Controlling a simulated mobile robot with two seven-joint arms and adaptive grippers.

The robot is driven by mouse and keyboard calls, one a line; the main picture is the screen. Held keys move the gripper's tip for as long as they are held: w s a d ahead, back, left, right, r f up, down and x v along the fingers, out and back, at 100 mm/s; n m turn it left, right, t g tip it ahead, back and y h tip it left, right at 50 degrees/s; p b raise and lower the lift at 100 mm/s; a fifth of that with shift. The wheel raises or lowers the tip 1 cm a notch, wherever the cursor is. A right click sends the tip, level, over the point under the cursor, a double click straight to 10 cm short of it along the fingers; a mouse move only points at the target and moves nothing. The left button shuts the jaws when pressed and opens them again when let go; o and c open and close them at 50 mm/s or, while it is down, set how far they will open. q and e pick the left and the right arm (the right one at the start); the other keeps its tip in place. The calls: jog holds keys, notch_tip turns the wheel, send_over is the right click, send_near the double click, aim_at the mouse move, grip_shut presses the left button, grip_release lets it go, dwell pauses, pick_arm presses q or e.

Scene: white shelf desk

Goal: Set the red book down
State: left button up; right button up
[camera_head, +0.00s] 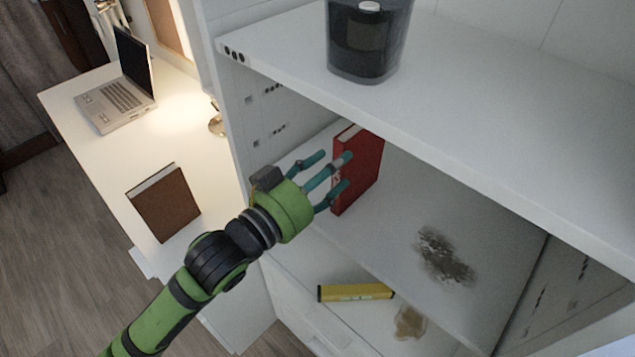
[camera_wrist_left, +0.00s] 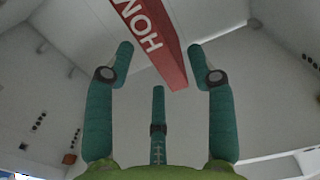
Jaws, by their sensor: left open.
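The red book (camera_head: 364,172) stands upright on the middle shelf (camera_head: 400,215), near the left side wall of the shelf unit. My left gripper (camera_head: 338,172) is in front of the book with its fingers spread open. In the left wrist view, the red book (camera_wrist_left: 172,55) shows its spine with white letters, beyond and between the open fingertips of my left gripper (camera_wrist_left: 165,65). A gap shows beside the fingers there; whether any finger touches the book is hard to tell. My right gripper is in neither view.
A dark container (camera_head: 368,45) stands on the upper shelf (camera_head: 480,85), whose edge overhangs the middle shelf. A dark stain (camera_head: 443,257) lies on the middle shelf. A yellow box (camera_head: 355,292) lies below. A brown book (camera_head: 164,202) and a laptop (camera_head: 118,90) are on the desk at left.

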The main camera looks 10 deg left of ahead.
pick_arm(q)
jog(key=shift+v, duration=1.6)
jog(key=s+a+f+n+g+y, duration=0.2)
jog(key=a+f+y, duration=0.15)
jog(key=f, duration=0.45)
jog(key=s+a+f+n+g+y, duration=0.1)
jog(key=s+a+f+g+y, duration=0.2)
jog(key=f, duration=0.6)
jog(key=s+a+f+n+g+y, duration=0.1)
jog(key=s+a+f+g+y, duration=0.15)
jog(key=s+f, duration=0.35)
jog(key=s+a+f+n+g+y, duration=0.1)
jog(key=s+a+f+g, duration=0.35)
jog(key=s, duration=0.25)
notch_tip(320, 180, down, 21)
jog(key=s+a+f+g, duration=0.2)
jog(key=s+f, duration=1.3)
jog(key=s, duration=0.1)
jog(key=shift+s+f+m, duration=0.35)
jog(key=shift+f+m, duration=0.05)
